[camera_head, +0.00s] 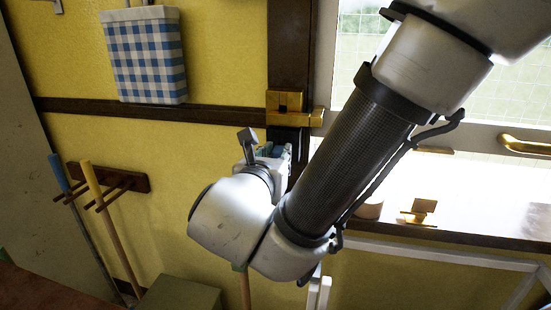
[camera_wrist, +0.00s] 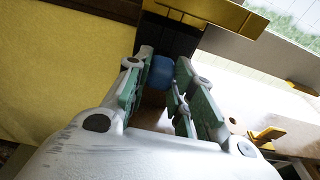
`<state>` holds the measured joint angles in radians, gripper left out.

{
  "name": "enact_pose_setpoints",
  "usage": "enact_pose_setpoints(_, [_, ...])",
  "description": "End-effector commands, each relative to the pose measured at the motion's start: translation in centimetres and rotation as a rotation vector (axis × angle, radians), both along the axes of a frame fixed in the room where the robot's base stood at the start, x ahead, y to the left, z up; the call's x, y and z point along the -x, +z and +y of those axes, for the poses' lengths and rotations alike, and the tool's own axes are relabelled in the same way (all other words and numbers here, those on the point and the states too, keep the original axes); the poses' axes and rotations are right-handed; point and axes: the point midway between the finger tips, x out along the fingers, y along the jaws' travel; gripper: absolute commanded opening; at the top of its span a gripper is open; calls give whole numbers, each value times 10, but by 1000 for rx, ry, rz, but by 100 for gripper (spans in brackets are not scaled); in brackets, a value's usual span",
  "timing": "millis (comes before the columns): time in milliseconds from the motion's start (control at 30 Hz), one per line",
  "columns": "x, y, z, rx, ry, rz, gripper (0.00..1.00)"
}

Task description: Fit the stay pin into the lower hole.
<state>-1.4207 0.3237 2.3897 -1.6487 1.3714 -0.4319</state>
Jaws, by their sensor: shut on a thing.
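My gripper (camera_wrist: 163,68) is shut on a blue rounded thing (camera_wrist: 161,72), seen between its green-padded fingers in the wrist view. It may be the stay pin; its far end is hidden. In the head view my gripper (camera_head: 276,153) is at the dark window post, just below a gold fitting (camera_head: 287,102), and mostly hidden by my wrist. The gold fitting (camera_wrist: 215,14) also shows above the fingertips in the wrist view. I cannot make out the lower hole in either view.
A gold bracket (camera_head: 418,211) stands on the window sill, and a gold handle (camera_head: 524,145) is on the window frame. A checked bag (camera_head: 145,54) hangs at the upper left. A wooden peg rack (camera_head: 108,178) holds long handles.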

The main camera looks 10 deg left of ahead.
Motion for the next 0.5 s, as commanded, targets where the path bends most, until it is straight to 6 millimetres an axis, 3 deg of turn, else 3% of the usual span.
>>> enact_pose_setpoints(500, [-4,0,0,0,-1,-1,2])
